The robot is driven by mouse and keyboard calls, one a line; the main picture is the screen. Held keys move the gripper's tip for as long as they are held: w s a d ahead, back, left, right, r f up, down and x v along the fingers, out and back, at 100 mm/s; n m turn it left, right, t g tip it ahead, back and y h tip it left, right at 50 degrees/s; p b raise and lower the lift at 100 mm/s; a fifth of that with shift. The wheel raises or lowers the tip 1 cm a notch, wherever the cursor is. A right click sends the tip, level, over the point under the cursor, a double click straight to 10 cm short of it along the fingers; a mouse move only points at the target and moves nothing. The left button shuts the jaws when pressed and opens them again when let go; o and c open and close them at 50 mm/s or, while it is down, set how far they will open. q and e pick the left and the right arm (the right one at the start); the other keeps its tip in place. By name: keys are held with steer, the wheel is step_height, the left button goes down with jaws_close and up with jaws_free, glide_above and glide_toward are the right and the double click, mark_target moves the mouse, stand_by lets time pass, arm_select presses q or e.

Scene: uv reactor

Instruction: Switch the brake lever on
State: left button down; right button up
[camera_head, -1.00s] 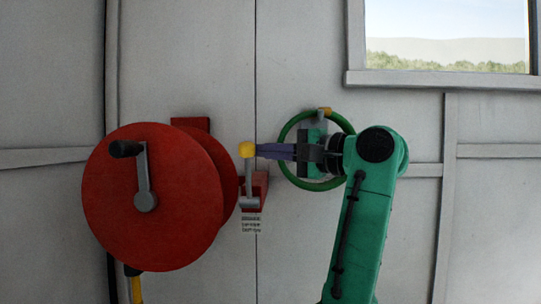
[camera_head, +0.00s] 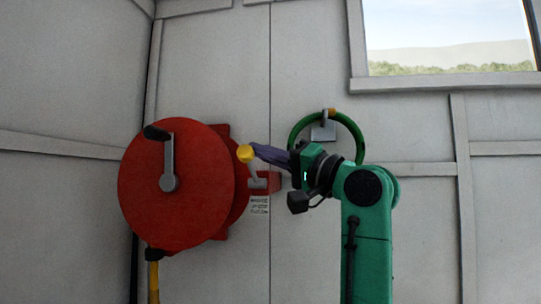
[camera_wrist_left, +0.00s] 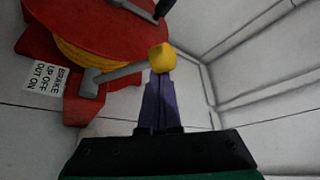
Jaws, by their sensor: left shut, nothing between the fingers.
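The brake lever (camera_head: 254,172) is a short grey arm with a yellow knob, on a red bracket (camera_head: 266,184) beside the red hose reel. The shut fingers also show in the wrist view (camera_wrist_left: 160,82), right behind the knob. My right gripper is not in view.
The red hose reel (camera_head: 190,205) with a grey crank (camera_head: 169,165) stands left of the lever. A white label (camera_head: 260,205) reading brake, up off, out on, sits under the bracket.

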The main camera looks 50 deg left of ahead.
arm_select(q)
steer(key=shift+s+d+f+n+b, duration=0.2)
steer(key=shift+f+n+b, duration=0.1)
steer(key=shift+f+b, duration=0.15)
steer(key=shift+s+d+f+n+b, duration=0.2)
steer(key=shift+f+n+b, duration=0.15)
steer(key=shift+f, duration=0.2)
steer(key=shift+s+d+f+b, duration=0.2)
steer(key=shift+f+b, duration=0.4)
steer(key=shift+b, duration=0.1)
steer(key=shift+s+d+f+b, duration=0.15)
steer(key=shift+s+f+b, duration=0.05)
steer(key=shift+f+b, duration=0.45)
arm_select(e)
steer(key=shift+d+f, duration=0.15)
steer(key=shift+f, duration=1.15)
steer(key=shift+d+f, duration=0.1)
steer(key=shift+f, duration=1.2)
